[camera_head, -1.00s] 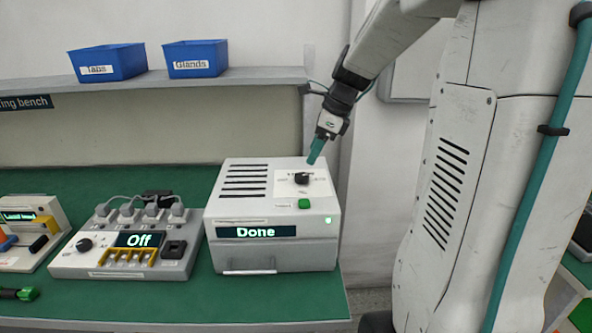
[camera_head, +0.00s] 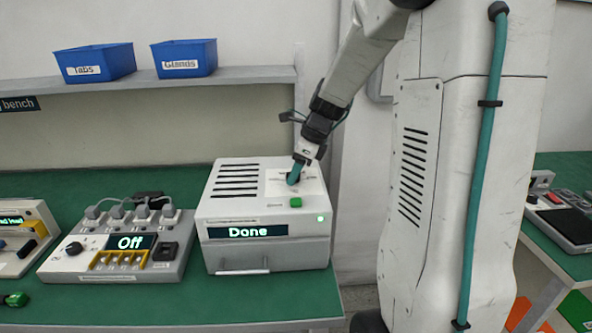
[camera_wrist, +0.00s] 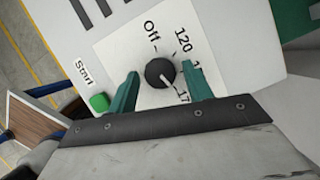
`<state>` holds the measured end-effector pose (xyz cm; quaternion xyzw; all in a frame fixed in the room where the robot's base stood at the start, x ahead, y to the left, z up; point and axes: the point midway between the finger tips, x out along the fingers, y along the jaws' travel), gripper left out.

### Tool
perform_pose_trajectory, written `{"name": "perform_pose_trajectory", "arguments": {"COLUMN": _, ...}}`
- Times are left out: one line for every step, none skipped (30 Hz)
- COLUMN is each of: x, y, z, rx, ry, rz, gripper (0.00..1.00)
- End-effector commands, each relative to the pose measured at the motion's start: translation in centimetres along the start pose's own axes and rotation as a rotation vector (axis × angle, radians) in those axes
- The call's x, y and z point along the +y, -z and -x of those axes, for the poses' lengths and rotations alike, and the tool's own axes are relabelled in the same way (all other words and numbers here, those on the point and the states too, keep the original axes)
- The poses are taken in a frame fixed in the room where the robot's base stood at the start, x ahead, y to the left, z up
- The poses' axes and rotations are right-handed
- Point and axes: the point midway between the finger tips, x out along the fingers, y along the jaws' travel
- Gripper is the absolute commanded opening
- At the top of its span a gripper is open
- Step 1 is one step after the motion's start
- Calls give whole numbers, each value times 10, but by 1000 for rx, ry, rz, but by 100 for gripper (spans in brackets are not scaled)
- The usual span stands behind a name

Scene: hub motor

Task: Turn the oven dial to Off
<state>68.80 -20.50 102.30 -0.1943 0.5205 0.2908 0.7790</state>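The oven (camera_head: 222,208) is a white box on the green bench, with a display reading "Done". Its dial (camera_wrist: 160,72) is a round black knob on a white panel, marked "Off", "120" and further partly hidden labels. The dial's white pointer line points down-right in the wrist view, toward the label starting "17". My gripper (camera_head: 295,174) is above the dial panel and largely hides the dial in the head view. In the wrist view my gripper (camera_wrist: 159,70) is open, one teal finger on each side of the dial, with visible gaps.
A green start button (camera_wrist: 99,102) sits beside the dial, close to one finger. A charger-like unit (camera_head: 120,268) reading "Off" stands left of the oven. Blue bins (camera_head: 95,62) sit on the shelf. A second bench (camera_head: 555,245) is at the right.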

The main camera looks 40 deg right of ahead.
Motion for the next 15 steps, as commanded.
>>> {"name": "perform_pose_trajectory", "arguments": {"x": 0, "y": 0, "z": 0, "rx": 0, "ry": 0, "rz": 0, "gripper": 35}}
{"name": "perform_pose_trajectory", "arguments": {"x": 0, "y": 0, "z": 0, "rx": 0, "ry": 0, "rz": 0, "gripper": 26}}
{"name": "perform_pose_trajectory", "arguments": {"x": 0, "y": 0, "z": 0, "rx": 0, "ry": 0, "rz": 0, "gripper": 15}}
{"name": "perform_pose_trajectory", "arguments": {"x": 0, "y": 0, "z": 0, "rx": 0, "ry": 0, "rz": 0, "gripper": 13}}
{"name": "perform_pose_trajectory", "arguments": {"x": 0, "y": 0, "z": 0, "rx": 0, "ry": 0, "rz": 0, "gripper": 13}}
{"name": "perform_pose_trajectory", "arguments": {"x": 0, "y": 0, "z": 0, "rx": 0, "ry": 0, "rz": 0, "gripper": 13}}
{"name": "perform_pose_trajectory", "arguments": {"x": 0, "y": 0, "z": 0, "rx": 0, "ry": 0, "rz": 0, "gripper": 13}}
{"name": "perform_pose_trajectory", "arguments": {"x": 0, "y": 0, "z": 0, "rx": 0, "ry": 0, "rz": 1, "gripper": 13}}
{"name": "perform_pose_trajectory", "arguments": {"x": 0, "y": 0, "z": 0, "rx": 0, "ry": -1, "rz": 3, "gripper": 13}}
{"name": "perform_pose_trajectory", "arguments": {"x": 0, "y": 0, "z": 0, "rx": 0, "ry": -2, "rz": 6, "gripper": 13}}
{"name": "perform_pose_trajectory", "arguments": {"x": 0, "y": 0, "z": 0, "rx": 0, "ry": -4, "rz": 9, "gripper": 13}}
{"name": "perform_pose_trajectory", "arguments": {"x": 0, "y": 0, "z": 0, "rx": 0, "ry": -7, "rz": 16, "gripper": 13}}
{"name": "perform_pose_trajectory", "arguments": {"x": 0, "y": 0, "z": 0, "rx": 0, "ry": -10, "rz": 22, "gripper": 13}}
{"name": "perform_pose_trajectory", "arguments": {"x": -1, "y": 0, "z": 0, "rx": 0, "ry": -13, "rz": 30, "gripper": 13}}
{"name": "perform_pose_trajectory", "arguments": {"x": -1, "y": 0, "z": 0, "rx": 0, "ry": -18, "rz": 42, "gripper": 13}}
